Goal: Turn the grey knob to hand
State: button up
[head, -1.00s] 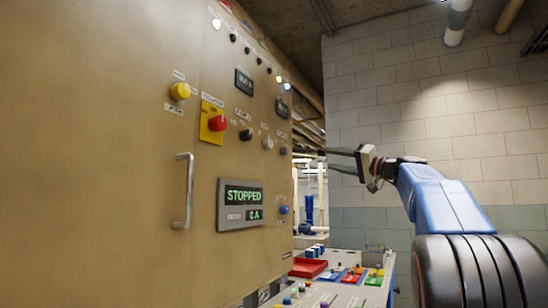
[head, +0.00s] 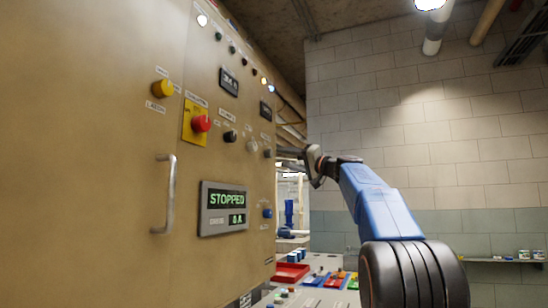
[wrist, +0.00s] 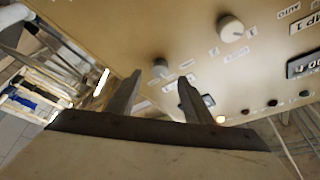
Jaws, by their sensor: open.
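The grey knob (head: 267,153) is on the tan cabinet's front, near its right edge, with small labels around it. In the wrist view, the grey knob (wrist: 160,67) shows just beyond and between the fingertips. My gripper (wrist: 160,80) is open and empty, its two fingers apart and pointing at the panel. In the head view, my gripper (head: 280,157) is just right of the knob, close to the panel. I cannot tell whether it touches. The knob's labels are too small to read.
A paler knob (head: 252,146) and a black knob (head: 230,136) sit left of it. A red button (head: 202,123), a display reading STOPPED (head: 224,208) and a metal handle (head: 165,194) are on the cabinet. A console with a red tray (head: 291,274) stands below.

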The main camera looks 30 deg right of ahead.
aim_at(271, 155)
jog(key=shift+x, duration=3.05)
jog(key=shift+c, duration=0.5)
jog(key=c, duration=1)
